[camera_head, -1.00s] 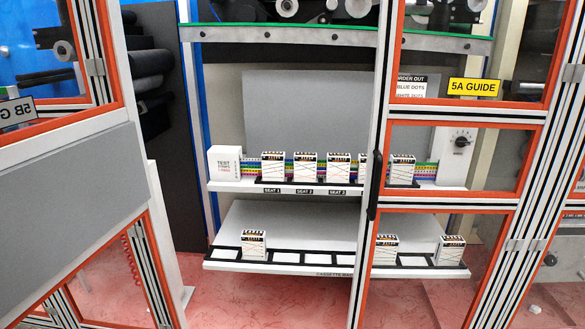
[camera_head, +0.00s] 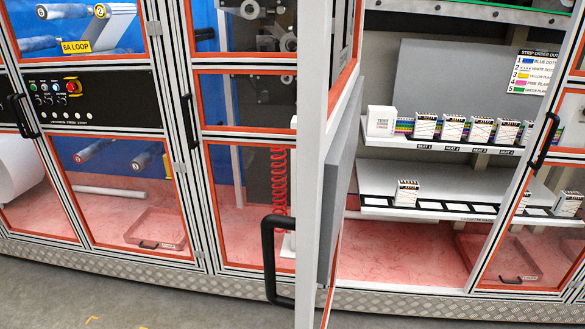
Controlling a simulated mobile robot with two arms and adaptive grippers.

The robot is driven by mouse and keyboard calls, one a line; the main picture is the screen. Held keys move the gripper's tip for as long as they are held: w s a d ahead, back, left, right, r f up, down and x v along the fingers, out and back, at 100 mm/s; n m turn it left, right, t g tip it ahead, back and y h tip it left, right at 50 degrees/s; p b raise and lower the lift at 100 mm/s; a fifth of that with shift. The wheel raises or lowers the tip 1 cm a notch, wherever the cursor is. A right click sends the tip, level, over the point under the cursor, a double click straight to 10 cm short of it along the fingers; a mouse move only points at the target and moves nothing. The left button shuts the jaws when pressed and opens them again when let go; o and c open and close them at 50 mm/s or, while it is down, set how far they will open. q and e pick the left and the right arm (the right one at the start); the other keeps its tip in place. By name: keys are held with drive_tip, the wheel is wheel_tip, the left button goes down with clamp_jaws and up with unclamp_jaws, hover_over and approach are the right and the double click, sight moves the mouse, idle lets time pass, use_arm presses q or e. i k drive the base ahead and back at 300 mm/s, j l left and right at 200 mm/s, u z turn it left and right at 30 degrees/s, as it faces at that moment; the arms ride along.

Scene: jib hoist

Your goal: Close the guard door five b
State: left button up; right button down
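A guard door (camera_head: 312,200) stands open near the middle of the head view, seen almost edge-on. It has a white frame, orange trim and a grey lower panel (camera_head: 341,180). Its black handle (camera_head: 268,262) sticks out on the left side, low down. No label shows on this door now; the 5B sign was on it in the earlier view. The opening to its right shows the shelves inside. Neither of my grippers is in view.
Left of the door are closed framed panels, a black control panel (camera_head: 88,103) and a 6A LOOP sign (camera_head: 76,46). Right of it, shelves (camera_head: 430,213) hold several small boxes. Another framed door with a handle (camera_head: 545,141) stands at right. Grey floor (camera_head: 60,300) is clear in front.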

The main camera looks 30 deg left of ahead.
sight(328, 122)
drive_tip(key=i+j, duration=0.1)
drive_tip(key=j, duration=0.45)
drive_tip(key=i+j+z, duration=0.1)
drive_tip(key=j, duration=1.05)
drive_tip(key=i+z, duration=0.05)
